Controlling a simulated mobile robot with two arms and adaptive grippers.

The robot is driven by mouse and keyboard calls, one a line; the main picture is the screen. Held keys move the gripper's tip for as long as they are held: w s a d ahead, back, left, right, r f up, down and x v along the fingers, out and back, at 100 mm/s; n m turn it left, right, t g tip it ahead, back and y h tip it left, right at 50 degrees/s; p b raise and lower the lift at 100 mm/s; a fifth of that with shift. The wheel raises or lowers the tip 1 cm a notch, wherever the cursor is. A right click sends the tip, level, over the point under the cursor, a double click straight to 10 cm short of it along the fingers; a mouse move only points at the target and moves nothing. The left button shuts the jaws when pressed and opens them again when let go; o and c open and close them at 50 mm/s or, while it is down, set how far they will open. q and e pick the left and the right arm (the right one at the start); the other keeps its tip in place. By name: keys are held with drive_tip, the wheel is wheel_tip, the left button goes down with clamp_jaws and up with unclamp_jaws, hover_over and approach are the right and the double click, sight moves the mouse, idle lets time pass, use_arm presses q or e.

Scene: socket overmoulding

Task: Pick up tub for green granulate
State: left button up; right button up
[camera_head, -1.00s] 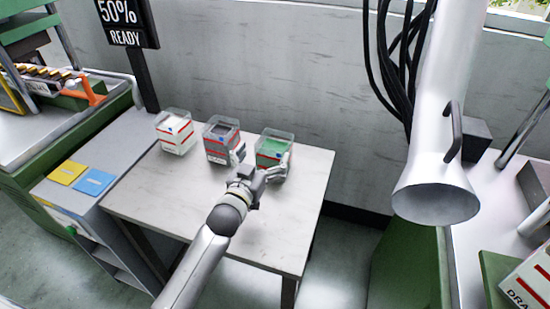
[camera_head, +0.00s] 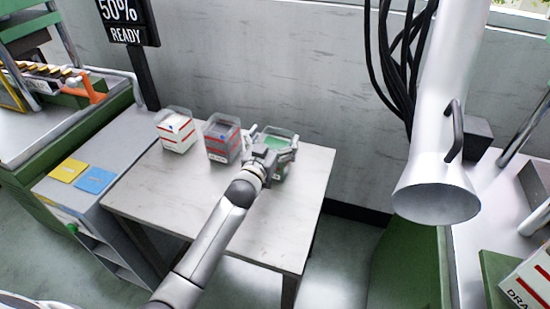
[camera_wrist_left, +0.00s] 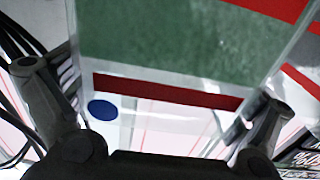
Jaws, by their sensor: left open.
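The tub for green granulate (camera_head: 276,137) is a clear tub with green contents, the rightmost of three tubs on the light table (camera_head: 262,235). My left gripper (camera_head: 272,145) is at its near side and hides part of its front. In the left wrist view, the tub (camera_wrist_left: 170,45) fills the space ahead, with a dark red band and a blue dot. The open fingers of the left gripper (camera_wrist_left: 150,98) stand to either side of it. Contact cannot be told. My right gripper is not in view.
A tub with grey contents (camera_head: 222,145) stands close left, and a tub with white contents (camera_head: 176,135) is farther left. A wall is behind the table. A white funnel-ended pipe (camera_head: 436,185) hangs at the right. The table's front is clear except for my arm.

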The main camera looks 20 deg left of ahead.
use_arm(q)
drive_tip(key=c, duration=1.8)
drive_tip(key=shift+r, duration=0.1)
